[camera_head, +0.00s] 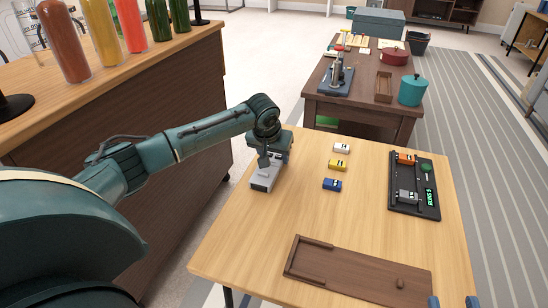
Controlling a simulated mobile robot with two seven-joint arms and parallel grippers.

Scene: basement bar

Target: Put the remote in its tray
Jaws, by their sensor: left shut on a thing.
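My left gripper (272,153) is at the left part of the light wooden table, pointing down. It is shut on a light grey, box-like thing (262,182), which may be the remote; the gripper covers part of it. Whether this thing touches the table I cannot tell. A dark brown wooden tray (350,272) lies at the near edge of the table, with raised rims at its left end and a small knob at its right.
White, yellow and blue toy-like blocks (337,165) stand mid-table. A black tray (426,175) at the right holds an orange and a grey piece. The bar counter (170,50) with bottles is at the left. A low dark table (350,108) stands behind. The table's left front is clear.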

